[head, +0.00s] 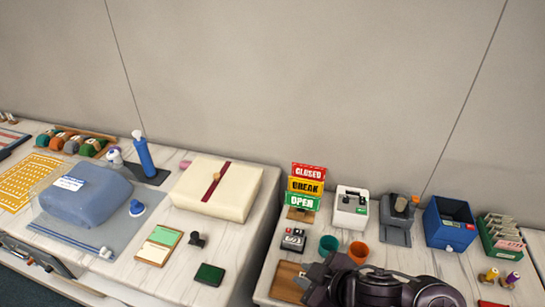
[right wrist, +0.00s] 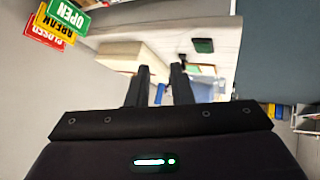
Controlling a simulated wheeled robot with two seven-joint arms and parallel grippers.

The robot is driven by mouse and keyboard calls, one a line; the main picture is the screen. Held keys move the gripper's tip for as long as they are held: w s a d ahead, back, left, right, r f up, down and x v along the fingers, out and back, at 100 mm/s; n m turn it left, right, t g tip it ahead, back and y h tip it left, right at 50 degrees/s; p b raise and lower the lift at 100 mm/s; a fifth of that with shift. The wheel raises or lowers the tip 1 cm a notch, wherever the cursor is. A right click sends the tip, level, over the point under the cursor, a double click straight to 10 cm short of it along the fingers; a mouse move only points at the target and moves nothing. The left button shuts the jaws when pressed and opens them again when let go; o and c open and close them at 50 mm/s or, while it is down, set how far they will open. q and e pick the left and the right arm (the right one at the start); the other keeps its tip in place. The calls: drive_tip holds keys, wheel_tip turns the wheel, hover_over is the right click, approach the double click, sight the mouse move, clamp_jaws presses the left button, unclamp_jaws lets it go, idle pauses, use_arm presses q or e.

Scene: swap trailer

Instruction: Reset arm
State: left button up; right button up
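My right arm comes in along the bottom right of the head view, dark and folded low at the front of the right-hand table. My right gripper (head: 318,281) points left beside a brown wooden tray (head: 287,283). In the right wrist view the two black fingers of the right gripper (right wrist: 161,72) stand apart, with nothing between them. They point towards the other table, with open air around them. I cannot make out my left gripper in the head view.
The right table holds the CLOSED/BREAK/OPEN signs (head: 304,187), a teal cup (head: 328,246), an orange cup (head: 358,252) and a blue box (head: 449,223). The left table holds a cream parcel (head: 197,191), a blue wrapped bundle (head: 85,194) and a green pad (head: 209,274). A gap separates the tables.

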drive_tip(key=s+d+f+m+g+h, duration=0.2)
drive_tip(key=s+d+m+h, duration=0.15)
drive_tip(key=d+m, duration=0.2)
drive_tip(key=s+d+f+m+g+h, duration=0.1)
drive_tip(key=s+d+f+m+h, duration=0.2)
drive_tip(key=d, duration=0.4)
wheel_tip(320, 180, down, 29)
drive_tip(key=s+m+g+y+b, duration=0.1)
drive_tip(key=s+g, duration=0.1)
drive_tip(key=s, duration=0.1)
drive_tip(key=s+d+f+g+b, duration=0.1)
drive_tip(key=s+d+f, duration=0.2)
drive_tip(key=s+f, duration=1.7)
drive_tip(key=shift+d+f, duration=0.2)
drive_tip(key=shift+f, duration=0.45)
